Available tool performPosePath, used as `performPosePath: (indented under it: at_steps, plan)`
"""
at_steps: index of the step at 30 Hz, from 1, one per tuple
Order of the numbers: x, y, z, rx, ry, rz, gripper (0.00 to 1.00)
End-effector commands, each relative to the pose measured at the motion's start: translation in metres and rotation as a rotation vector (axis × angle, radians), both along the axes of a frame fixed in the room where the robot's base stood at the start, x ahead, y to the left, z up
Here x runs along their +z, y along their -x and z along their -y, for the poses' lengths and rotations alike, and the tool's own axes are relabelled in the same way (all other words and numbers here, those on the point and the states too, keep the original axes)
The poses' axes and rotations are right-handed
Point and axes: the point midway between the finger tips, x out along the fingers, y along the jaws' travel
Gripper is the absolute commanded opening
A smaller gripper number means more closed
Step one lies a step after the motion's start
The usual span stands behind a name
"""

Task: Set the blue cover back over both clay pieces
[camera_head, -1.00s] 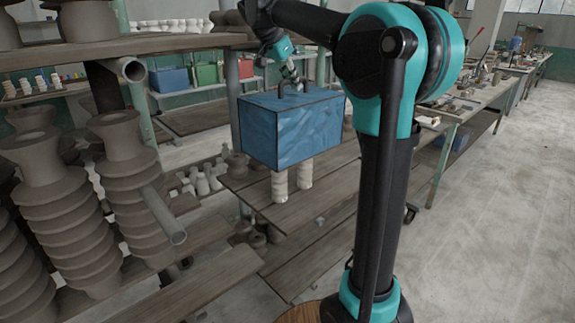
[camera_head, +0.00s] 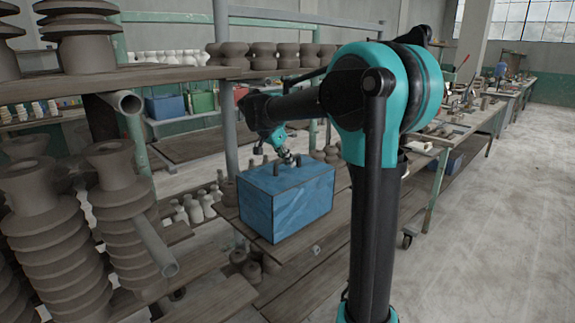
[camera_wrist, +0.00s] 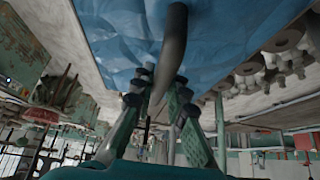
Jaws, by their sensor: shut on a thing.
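The blue cover (camera_head: 288,208) is a box with dark edges and a grey handle on top. It sits level and low on the wooden shelf board (camera_head: 325,232), with no gap visible beneath it. My gripper (camera_head: 287,157) is above its top, shut on the handle. In the wrist view, my gripper's fingers (camera_wrist: 158,92) are on either side of the grey handle (camera_wrist: 174,40), with the crinkled blue cover (camera_wrist: 110,30) filling the top. The two clay pieces are out of sight, and the cover hides the place where they stood.
Small clay pots (camera_head: 195,208) are on a shelf left of the cover. A long workbench (camera_head: 470,125) and open floor (camera_head: 500,220) lie to the right.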

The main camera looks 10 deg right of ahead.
Motion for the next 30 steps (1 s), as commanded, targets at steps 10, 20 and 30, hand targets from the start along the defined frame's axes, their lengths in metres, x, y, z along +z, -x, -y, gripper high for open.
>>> performPosePath:
  at_steps: [10, 20, 30]
  plan:
    - [-0.015, 0.000, 0.000, 0.000, 0.000, 0.000, 0.00]
    - [-0.016, 0.000, 0.000, 0.000, 0.000, 0.000, 0.35]
    - [-0.006, 0.003, -0.006, 0.001, 0.000, 0.000, 0.35]
